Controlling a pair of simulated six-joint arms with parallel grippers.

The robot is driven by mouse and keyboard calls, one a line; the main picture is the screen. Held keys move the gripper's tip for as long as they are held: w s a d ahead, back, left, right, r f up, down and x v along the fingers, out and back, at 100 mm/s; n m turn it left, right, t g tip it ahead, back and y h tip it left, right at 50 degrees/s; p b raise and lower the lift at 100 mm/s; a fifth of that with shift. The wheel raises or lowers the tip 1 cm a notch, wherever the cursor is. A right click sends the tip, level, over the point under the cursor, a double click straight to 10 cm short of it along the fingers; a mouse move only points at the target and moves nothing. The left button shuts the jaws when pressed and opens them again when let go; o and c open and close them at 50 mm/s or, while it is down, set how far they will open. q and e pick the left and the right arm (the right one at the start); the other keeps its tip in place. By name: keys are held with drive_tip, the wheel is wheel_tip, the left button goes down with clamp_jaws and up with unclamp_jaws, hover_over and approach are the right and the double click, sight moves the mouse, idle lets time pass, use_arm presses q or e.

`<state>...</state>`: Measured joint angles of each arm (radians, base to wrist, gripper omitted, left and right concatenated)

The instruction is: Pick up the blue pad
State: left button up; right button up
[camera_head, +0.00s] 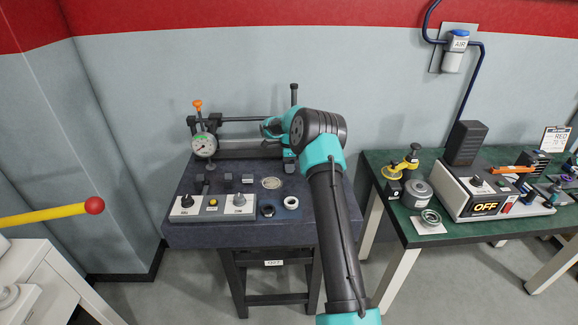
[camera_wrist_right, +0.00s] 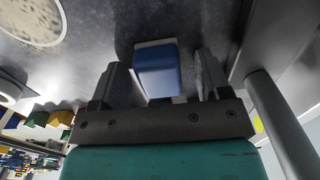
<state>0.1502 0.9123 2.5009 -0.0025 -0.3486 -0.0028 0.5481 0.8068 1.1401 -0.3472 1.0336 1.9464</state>
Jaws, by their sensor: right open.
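The blue pad (camera_wrist_right: 158,76) shows in the right wrist view as a small blue block with a pale plate or edge behind it. It lies between the two dark fingers of my right gripper (camera_wrist_right: 160,66), which is open, with a visible gap on each side of the pad. In the head view my right arm reaches over the dark bench, and its wrist hides the pad. The fingertips are hard to make out there. My left gripper is not in view.
A grey post (camera_wrist_right: 283,122) stands close right of the gripper in the wrist view. A green bench (camera_head: 398,217) with equipment is at right.

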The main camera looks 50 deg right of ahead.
drive_tip(key=c, duration=1)
drive_tip(key=shift+r, duration=0.1)
drive_tip(key=shift+r, duration=1.7)
drive_tip(key=s+a, duration=0.3)
drive_tip(key=a, duration=0.1)
drive_tip(key=s+a+r, duration=0.1)
drive_tip(key=s+a, duration=0.6)
drive_tip(key=a, duration=0.1)
drive_tip(key=shift+s+r, duration=0.25)
